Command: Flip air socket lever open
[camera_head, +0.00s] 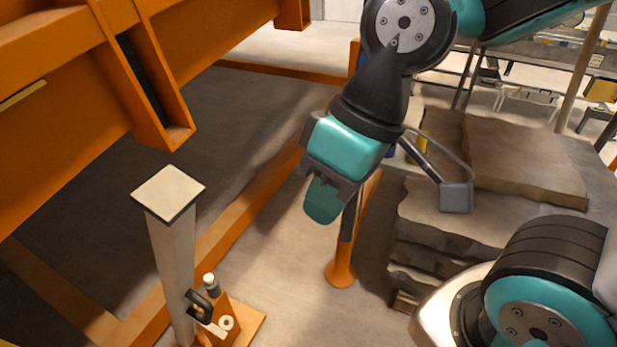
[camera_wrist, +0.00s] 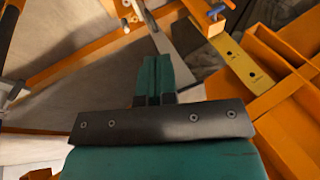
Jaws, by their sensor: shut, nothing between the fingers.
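The air socket (camera_head: 224,322) sits low beside the pale square post (camera_head: 172,240) at lower left in the head view. It has a metal fitting, and a black lever-like handle (camera_head: 199,305) stands by it, close to the post. How far the lever is turned is too small to tell. My gripper (camera_head: 322,205) is shut and empty, pointing down, well above and to the right of the socket, touching nothing. In the wrist view, the teal fingers (camera_wrist: 157,75) are together. The lever cannot be made out clearly there.
A large orange frame (camera_head: 60,120) fills the upper left. An orange post (camera_head: 341,270) stands on the floor below my gripper. Stacked stone-like slabs (camera_head: 500,170) lie at right.

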